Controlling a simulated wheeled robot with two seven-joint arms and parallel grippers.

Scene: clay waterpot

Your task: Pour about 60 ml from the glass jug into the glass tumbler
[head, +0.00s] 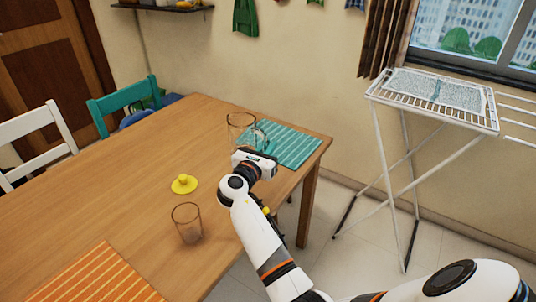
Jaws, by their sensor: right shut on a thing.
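The glass jug (238,124) is at the far right part of the wooden table, near the teal striped mat. It looks upright; its lower part is partly hidden by my gripper. My right gripper (259,147) is at the jug's near right side, shut on the jug, seemingly at its handle. The fingertips are mostly hidden behind the gripper body. The glass tumbler (187,223) stands upright on the table, nearer to me and to the left of my right arm. It looks empty. My left gripper is not in view.
A yellow knobbed object (184,184) lies on the table (120,190) between tumbler and jug. A teal striped mat (293,147) is at the far right, an orange striped mat (98,278) at the near left. A drying rack (432,110) stands right of the table.

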